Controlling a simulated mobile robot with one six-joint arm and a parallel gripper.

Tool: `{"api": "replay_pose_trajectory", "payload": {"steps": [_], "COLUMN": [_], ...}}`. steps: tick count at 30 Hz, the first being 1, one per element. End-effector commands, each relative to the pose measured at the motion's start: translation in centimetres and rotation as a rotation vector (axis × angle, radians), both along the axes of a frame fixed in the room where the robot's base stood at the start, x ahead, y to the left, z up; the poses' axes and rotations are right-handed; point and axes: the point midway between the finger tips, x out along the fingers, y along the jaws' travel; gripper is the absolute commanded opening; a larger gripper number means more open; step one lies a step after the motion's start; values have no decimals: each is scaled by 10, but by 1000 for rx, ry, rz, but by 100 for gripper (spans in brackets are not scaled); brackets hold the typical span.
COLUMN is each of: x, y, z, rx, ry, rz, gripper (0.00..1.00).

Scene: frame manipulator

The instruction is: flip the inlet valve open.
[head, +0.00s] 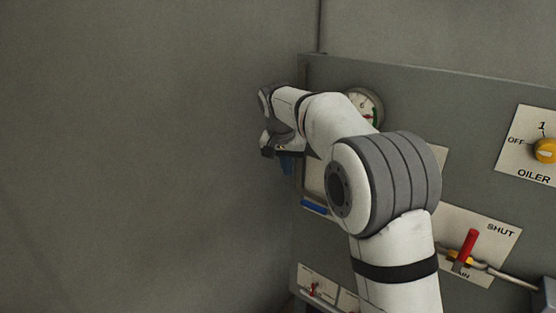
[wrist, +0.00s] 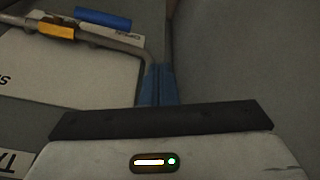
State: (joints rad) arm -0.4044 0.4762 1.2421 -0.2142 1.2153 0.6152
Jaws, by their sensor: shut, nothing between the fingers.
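My gripper (head: 286,164) is at the left end of the grey panel, its blue fingers pointing down. In the wrist view the fingers (wrist: 158,86) are together and hold nothing. A valve with a blue handle (wrist: 103,19) and yellow body (wrist: 57,31) sits on a thin pipe, apart from the fingers. In the head view the blue handle (head: 313,207) shows below my gripper, its body hidden by my arm. A red lever (head: 468,246) with a yellow body stands tilted on a plate marked SHUT. I cannot read "inlet" on either label.
The grey panel (head: 440,105) carries a round gauge (head: 366,104), partly behind my arm, and a yellow OILER knob (head: 545,150) at right. A small red switch (head: 313,289) is low on the panel. The pipe (wrist: 115,42) runs close to my fingers. Left of the panel is bare wall.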

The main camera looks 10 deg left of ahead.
Motion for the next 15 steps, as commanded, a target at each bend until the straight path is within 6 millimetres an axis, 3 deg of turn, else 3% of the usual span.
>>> {"api": "replay_pose_trajectory", "payload": {"steps": [6, 15], "x": [6, 6], "y": [22, 27], "z": [15, 20], "rx": [1, 1], "ry": [-4, -3], "rz": [-1, -2], "gripper": [0, 0]}}
